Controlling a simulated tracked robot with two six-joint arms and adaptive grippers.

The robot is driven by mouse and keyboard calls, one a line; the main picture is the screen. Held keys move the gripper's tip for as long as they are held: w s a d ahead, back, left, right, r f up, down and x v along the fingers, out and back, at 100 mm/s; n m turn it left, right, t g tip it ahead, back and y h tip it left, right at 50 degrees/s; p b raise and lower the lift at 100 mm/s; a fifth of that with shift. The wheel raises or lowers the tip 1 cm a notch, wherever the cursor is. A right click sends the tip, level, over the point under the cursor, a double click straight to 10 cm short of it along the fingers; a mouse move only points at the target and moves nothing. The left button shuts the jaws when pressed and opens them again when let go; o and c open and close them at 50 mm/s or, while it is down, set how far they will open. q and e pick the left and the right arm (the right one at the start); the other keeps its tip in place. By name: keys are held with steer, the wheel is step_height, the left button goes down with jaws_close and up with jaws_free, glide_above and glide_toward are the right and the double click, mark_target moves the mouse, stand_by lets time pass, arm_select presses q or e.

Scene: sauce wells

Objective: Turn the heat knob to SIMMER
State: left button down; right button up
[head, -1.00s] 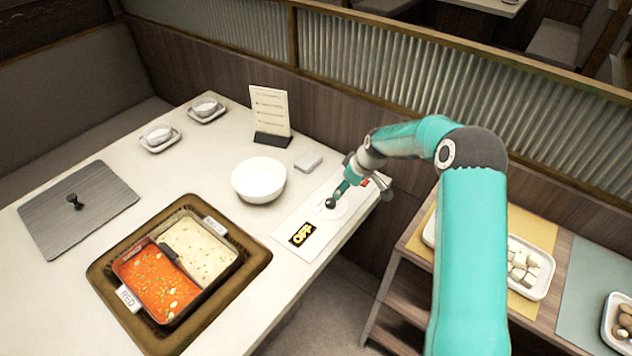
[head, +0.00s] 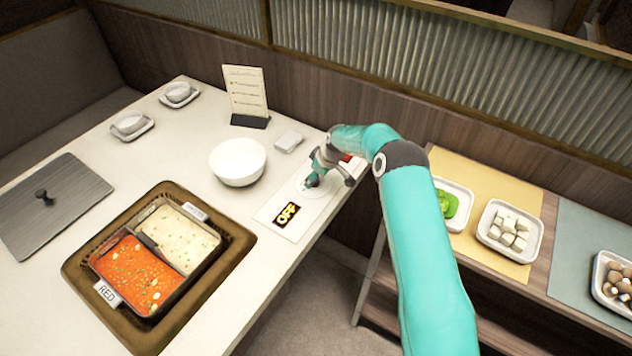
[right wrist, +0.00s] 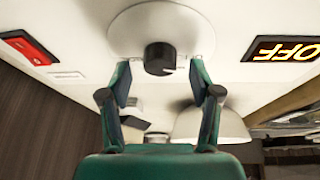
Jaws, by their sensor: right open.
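The heat knob (right wrist: 160,58) is a small black knob on a round white dial plate (right wrist: 190,22). In the right wrist view it sits between and just beyond the fingertips of my right gripper (right wrist: 159,72), which is open. In the head view my right gripper (head: 314,178) is over the dial and mostly hides the knob. A black display (head: 288,214) beside the dial reads OFF in yellow letters; it also shows upside down in the right wrist view (right wrist: 284,49). My left gripper is not in view.
A red switch (right wrist: 28,46) lies on the dial's other side. A white bowl (head: 238,162), a small white box (head: 288,141) and a menu stand (head: 246,92) are nearby. The two-part pot (head: 190,282) is recessed at front left. Food trays (head: 510,228) stand on a side shelf.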

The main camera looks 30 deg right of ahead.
steer(key=shift+w+f, duration=0.25)
steer(key=shift+f, duration=0.45)
steer(key=shift+c, duration=0.2)
steer(key=c, duration=1.1)
steer(key=shift+f+m+b, duration=0.1)
steer(key=shift+m+b, duration=0.3)
steer(key=shift+b, duration=0.2)
steer(key=shift+m+h, duration=0.3)
steer(key=shift+m, duration=0.1)
steer(key=shift+a, duration=0.1)
